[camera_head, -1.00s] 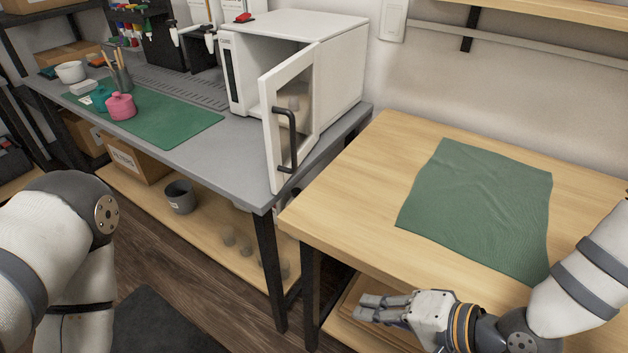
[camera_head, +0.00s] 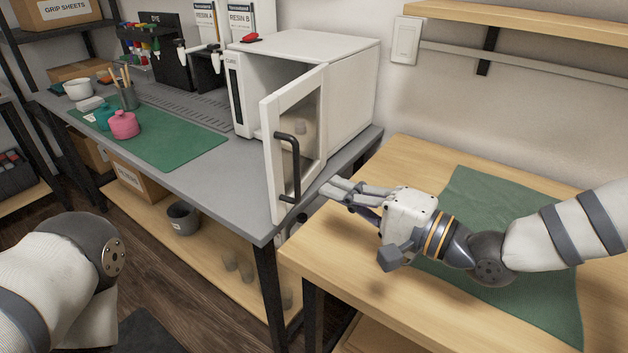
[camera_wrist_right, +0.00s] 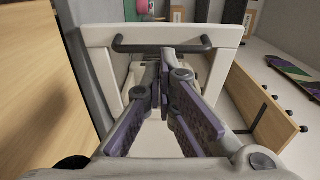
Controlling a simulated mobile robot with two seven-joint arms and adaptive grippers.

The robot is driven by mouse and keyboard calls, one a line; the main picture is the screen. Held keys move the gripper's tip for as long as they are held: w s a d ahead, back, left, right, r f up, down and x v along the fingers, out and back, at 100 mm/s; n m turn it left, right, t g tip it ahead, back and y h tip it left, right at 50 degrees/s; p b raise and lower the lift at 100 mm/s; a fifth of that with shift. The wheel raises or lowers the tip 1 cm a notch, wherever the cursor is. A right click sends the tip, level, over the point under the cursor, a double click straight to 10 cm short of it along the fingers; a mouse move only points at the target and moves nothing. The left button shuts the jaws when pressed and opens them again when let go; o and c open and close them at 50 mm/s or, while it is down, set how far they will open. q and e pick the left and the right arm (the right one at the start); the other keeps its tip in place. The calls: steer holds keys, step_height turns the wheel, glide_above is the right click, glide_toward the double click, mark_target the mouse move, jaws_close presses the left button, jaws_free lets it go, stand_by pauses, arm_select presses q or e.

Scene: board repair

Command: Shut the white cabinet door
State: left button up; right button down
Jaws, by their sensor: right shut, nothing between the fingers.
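The white cabinet (camera_head: 340,75) stands on the grey workbench, and its front is partly open to view. Its white-framed glass door (camera_head: 269,120) is swung open toward me, with a dark bar handle (camera_head: 294,165) on its outer face. My right gripper (camera_head: 328,188) is shut and empty, just right of the door's lower part, over the wooden table. In the right wrist view the shut fingers (camera_wrist_right: 163,85) point at the door frame (camera_wrist_right: 228,32), with the handle (camera_wrist_right: 163,47) beyond them. Contact with the door cannot be told. My left gripper is out of view; only my left arm shows.
The grey bench (camera_head: 225,180) holds a green mat (camera_head: 165,150), a pink pot (camera_head: 123,125) and a teal pot. The wooden table (camera_head: 330,240) on the right carries a green cloth (camera_head: 480,190) under my right arm. A wall shelf (camera_head: 530,20) hangs above.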

mark_target(298, 176)
steer(key=x, duration=0.5)
steer(key=shift+r, duration=0.1)
steer(key=shift+a, duration=0.2)
